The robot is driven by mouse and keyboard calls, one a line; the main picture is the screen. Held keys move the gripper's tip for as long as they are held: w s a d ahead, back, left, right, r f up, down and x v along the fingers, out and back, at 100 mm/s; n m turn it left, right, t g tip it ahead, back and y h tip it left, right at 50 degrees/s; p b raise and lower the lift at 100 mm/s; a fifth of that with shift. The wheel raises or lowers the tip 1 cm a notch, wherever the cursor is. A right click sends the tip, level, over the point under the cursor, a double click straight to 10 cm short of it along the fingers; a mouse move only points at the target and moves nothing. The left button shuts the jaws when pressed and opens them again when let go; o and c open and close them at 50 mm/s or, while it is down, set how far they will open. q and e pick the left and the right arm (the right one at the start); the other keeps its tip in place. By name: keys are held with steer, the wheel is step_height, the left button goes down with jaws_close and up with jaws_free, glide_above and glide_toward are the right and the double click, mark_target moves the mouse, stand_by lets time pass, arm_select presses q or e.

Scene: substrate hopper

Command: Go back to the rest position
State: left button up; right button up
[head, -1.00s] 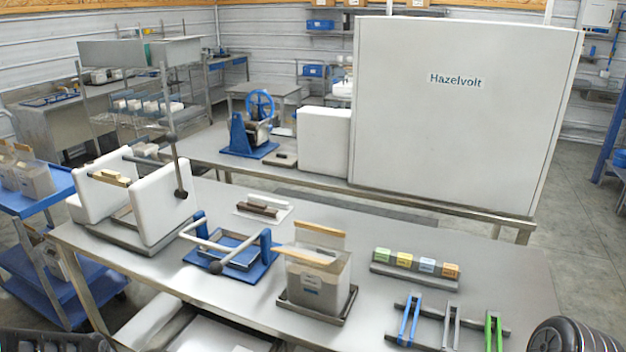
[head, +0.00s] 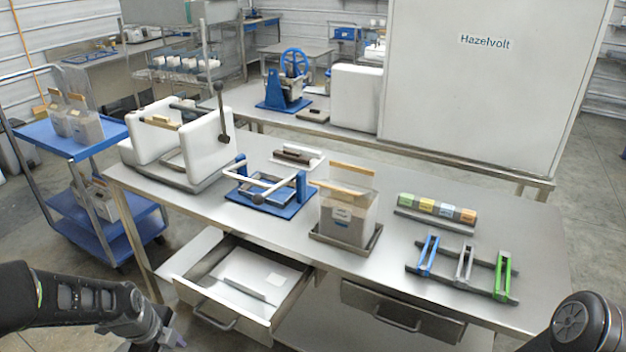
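My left arm comes in at the lower left, and its gripper (head: 172,338) is at the bottom edge, left of the open drawer (head: 273,322). Its fingers are mostly cut off by the frame, so I cannot tell open from shut. My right arm shows only as a dark rounded link at the lower right corner; its gripper is out of view. Neither visible arm part touches anything on the steel table (head: 540,240).
On the table are a white press-like device (head: 208,150), a blue frame (head: 285,211), a substrate-filled clear box (head: 347,215) on a tray, coloured blocks (head: 437,208) and a rack of coloured clips (head: 464,262). A blue cart (head: 60,140) stands left. A second drawer (head: 400,310) is shut.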

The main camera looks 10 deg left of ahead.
arm_select(q)
steer(key=w+d+f+n+t+h, duration=0.2)
steer(key=d+f+n, duration=0.9)
steer(key=d+n, duration=0.6)
steer(key=s+d+f+n+g, duration=0.1)
steer(key=s+d+f+g, duration=0.1)
steer(key=s+d+f, duration=0.2)
steer(key=s+d+f+n+g+h, duration=0.1)
steer(key=s+d+f, duration=0.3)
steer(key=s+d, duration=0.6)
steer(key=shift+d+f+n+g+h, duration=0.3)
steer(key=shift+d+f+g, duration=0.1)
steer(key=shift+g, duration=0.3)
